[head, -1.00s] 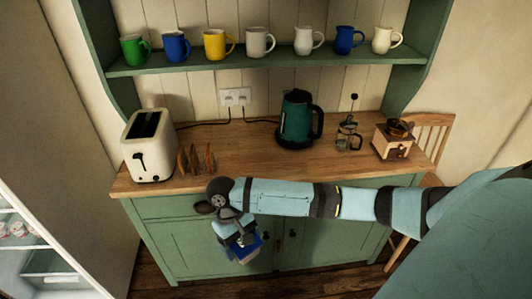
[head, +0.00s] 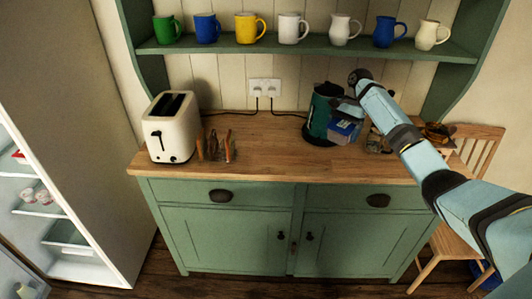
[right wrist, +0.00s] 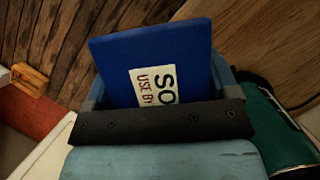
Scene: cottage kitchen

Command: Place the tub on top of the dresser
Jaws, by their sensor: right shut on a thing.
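The tub is a small blue container with a white label, held in front of the kettle in the head view (head: 344,130). In the right wrist view the tub (right wrist: 115,65) shows its blue face and part of a "USE BY" label. My right gripper (head: 347,110) is shut on the tub, over the right half of the dresser's wooden top (head: 265,155). I cannot tell whether the tub touches the wood. The dresser is green below, with drawers and doors. My left gripper is not in view.
The dark green kettle (head: 318,115) is close behind the tub. My right arm partly hides a coffee grinder (head: 437,132). A white toaster (head: 172,128) and toast rack (head: 215,146) stand left. The middle top is clear. Several mugs line the shelf (head: 310,48) above. An open fridge (head: 70,215) is left.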

